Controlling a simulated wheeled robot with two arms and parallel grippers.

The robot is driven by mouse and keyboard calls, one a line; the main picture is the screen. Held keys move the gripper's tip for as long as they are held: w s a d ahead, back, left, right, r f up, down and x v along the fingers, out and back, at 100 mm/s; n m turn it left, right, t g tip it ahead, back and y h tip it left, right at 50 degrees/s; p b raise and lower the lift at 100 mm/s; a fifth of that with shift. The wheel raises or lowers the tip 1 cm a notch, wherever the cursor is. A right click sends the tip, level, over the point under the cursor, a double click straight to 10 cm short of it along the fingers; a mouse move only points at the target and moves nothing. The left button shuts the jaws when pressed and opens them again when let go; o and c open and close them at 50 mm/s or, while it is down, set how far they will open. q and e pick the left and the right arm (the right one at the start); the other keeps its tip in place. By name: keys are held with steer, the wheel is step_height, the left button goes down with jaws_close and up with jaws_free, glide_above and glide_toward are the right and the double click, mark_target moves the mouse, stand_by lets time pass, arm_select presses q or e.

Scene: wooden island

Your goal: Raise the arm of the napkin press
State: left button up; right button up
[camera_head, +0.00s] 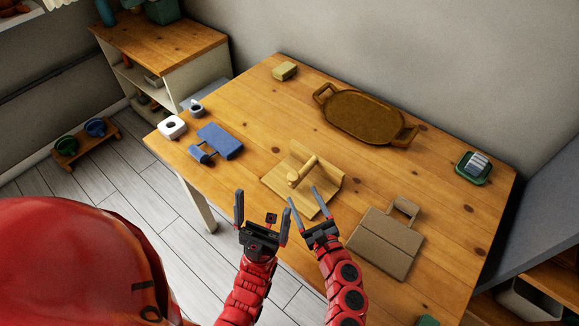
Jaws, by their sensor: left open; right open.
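The light wooden napkin press (323,184) sits near the middle of the table. It has a flat square base, and a thick round wooden bar (303,171) lies low across it; I take this bar to be its arm. My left gripper (262,208) is open and empty, in front of the press and to its left, at the table's near edge. My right gripper (303,194) is open and empty, its fingers pointing at the press and overlapping its near edge in the picture. I cannot tell whether they touch it.
A brown board with a handle (385,242) lies right of the press. Blue items (220,141), a white holder (172,127) and a small cup (196,108) are at left. An oval tray (362,116), a wooden block (285,71) and a green dish (473,168) lie farther back.

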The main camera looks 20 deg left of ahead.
mark_target(291, 172)
steer(key=x, duration=1.1)
steer(key=shift+w+a, duration=0.1)
steer(key=shift+w, duration=0.05)
jaws_close()
stand_by(1.0)
